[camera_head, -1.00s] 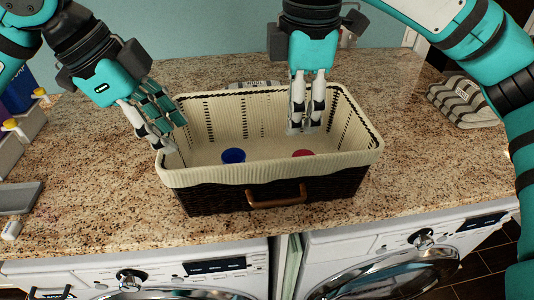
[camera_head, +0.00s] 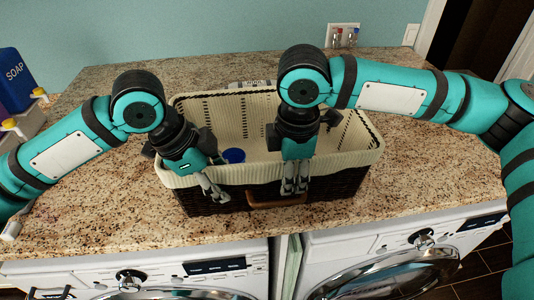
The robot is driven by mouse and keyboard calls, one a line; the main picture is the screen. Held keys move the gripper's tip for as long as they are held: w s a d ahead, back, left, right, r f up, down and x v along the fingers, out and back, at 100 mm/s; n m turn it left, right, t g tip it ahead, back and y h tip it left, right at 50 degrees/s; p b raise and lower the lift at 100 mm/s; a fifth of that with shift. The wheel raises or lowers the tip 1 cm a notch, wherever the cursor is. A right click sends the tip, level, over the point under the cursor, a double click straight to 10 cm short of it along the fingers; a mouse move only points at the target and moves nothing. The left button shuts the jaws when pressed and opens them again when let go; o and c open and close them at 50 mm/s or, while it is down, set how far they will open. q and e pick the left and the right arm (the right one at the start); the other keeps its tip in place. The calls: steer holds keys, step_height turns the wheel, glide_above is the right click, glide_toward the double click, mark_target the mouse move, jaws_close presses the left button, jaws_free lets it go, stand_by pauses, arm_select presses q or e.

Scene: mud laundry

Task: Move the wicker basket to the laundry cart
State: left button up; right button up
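The wicker basket (camera_head: 338,185), dark below with a cream liner, stands upright on the granite counter. A brown handle (camera_head: 262,204) is on its front face. My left gripper (camera_head: 214,190) hangs at the left part of the basket's front, over the rim and front wall. My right gripper (camera_head: 294,187) hangs at the front wall close to the right end of the handle and partly covers it. Whether either gripper touches the basket is unclear, and the finger gaps are hard to judge. No laundry cart is in view.
Two front-loading washers (camera_head: 215,268) are under the counter's front edge. The counter right of the basket is partly covered by my arm.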

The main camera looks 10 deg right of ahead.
arm_select(q)
steer(key=shift+f, duration=0.1)
arm_select(e)
steer(key=shift+f, duration=0.1)
arm_select(q)
steer(key=shift+c, duration=0.5)
arm_select(e)
steer(key=shift+c, duration=0.5)
arm_select(q)
steer(key=c, duration=0.7)
arm_select(e)
steer(key=c, duration=0.7)
